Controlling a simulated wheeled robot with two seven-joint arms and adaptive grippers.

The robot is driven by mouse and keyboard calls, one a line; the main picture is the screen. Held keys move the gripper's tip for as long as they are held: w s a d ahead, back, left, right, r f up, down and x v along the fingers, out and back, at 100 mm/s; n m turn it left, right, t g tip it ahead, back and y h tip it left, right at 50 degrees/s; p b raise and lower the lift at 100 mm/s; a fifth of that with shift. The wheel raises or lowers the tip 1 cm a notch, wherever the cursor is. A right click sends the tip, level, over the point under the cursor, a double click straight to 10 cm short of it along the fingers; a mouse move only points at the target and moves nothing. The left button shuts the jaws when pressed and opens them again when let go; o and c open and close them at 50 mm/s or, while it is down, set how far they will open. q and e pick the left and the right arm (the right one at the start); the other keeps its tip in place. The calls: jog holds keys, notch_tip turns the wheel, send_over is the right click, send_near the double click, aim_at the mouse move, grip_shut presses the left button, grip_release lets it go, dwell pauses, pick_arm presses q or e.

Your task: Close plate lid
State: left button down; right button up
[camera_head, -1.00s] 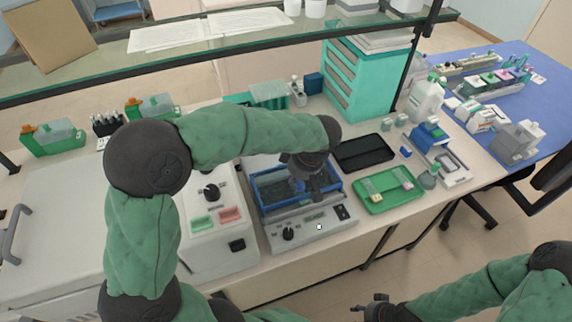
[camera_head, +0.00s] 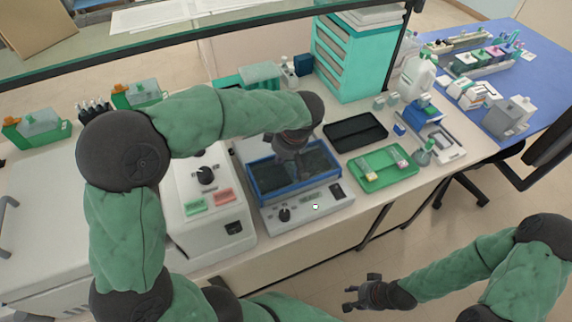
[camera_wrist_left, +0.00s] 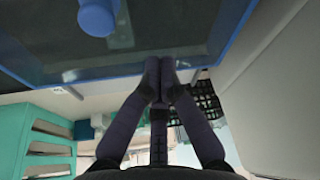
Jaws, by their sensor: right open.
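The plate device (camera_head: 315,205) is a white box with a black knob and a dark top bordered by a blue frame (camera_head: 270,198). In the left wrist view a blue-edged, dark see-through panel (camera_wrist_left: 150,40) with a round blue knob (camera_wrist_left: 97,15) fills the upper part. I cannot tell for sure whether this lid is fully down. My left gripper (camera_head: 290,150) is at the back part of the blue frame, its tips partly hidden. In the wrist view its fingers (camera_wrist_left: 159,72) are together at the panel's blue edge. My right gripper (camera_head: 362,293) is open and empty, in front of the bench.
A white machine (camera_head: 205,215) stands close on the left. A black tray (camera_head: 355,131) and a green tray (camera_head: 385,178) with small items lie on the right. A teal drawer cabinet (camera_head: 350,60) stands behind. A glass shelf (camera_head: 200,25) crosses above the bench.

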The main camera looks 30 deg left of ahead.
aim_at(290, 172)
pick_arm(q)
jog(key=p+v, duration=0.2)
jog(key=v, duration=0.8)
jog(key=shift+d, duration=0.1)
